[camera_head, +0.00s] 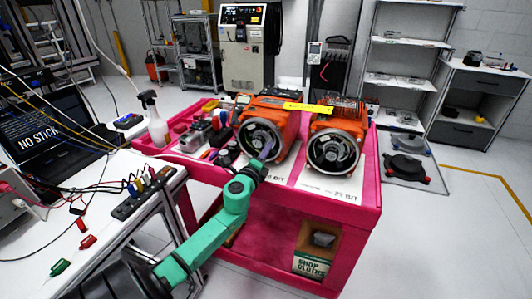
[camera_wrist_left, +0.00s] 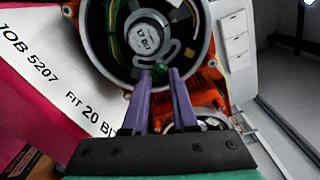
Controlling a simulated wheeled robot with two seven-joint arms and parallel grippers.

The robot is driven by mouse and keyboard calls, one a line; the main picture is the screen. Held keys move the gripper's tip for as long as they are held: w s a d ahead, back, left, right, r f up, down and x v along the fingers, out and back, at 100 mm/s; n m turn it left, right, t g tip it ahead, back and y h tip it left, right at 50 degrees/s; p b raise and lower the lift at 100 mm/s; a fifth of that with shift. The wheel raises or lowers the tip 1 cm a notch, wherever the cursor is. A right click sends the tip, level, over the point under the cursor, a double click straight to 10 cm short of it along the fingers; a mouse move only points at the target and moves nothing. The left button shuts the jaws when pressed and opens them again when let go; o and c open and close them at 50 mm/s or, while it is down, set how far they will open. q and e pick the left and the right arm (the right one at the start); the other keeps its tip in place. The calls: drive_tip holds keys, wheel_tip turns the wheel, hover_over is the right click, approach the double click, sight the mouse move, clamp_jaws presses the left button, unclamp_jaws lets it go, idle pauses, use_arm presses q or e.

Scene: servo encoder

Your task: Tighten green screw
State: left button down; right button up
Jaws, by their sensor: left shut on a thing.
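The green screw (camera_wrist_left: 160,70) shows in the left wrist view at the lower edge of the round opening of the left orange servo motor (camera_wrist_left: 197,60). My left gripper (camera_wrist_left: 162,75) has its purple fingers closed around the screw, one on each side. In the head view, my left gripper (camera_head: 265,152) reaches the front face of the left orange servo motor (camera_head: 283,113) on the pink cart. The screw is hidden or too small to tell there. The encoder disc (camera_wrist_left: 147,36) with a printed label sits inside the opening. My right gripper is not in view.
A second orange motor (camera_head: 340,140) stands close at the right on the pink cart (camera_head: 290,225). Tools and a spray bottle (camera_head: 155,120) crowd the cart's left side. A white bench (camera_head: 100,185) with cables and a laptop (camera_head: 50,130) is at the left.

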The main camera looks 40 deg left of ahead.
use_arm(q)
drive_tip(key=shift+f+m, duration=0.1)
drive_tip(key=shift+m, duration=1.2)
drive_tip(key=c, duration=0.7)
unclamp_jaws()
drive_tip(key=shift+s, duration=0.1)
drive_tip(key=b+v, duration=0.1)
drive_tip(key=v, duration=1.3)
drive_tip(key=shift+s+d+b, duration=0.15)
drive_tip(key=shift+s+b, duration=0.1)
drive_tip(key=shift+b, duration=0.15)
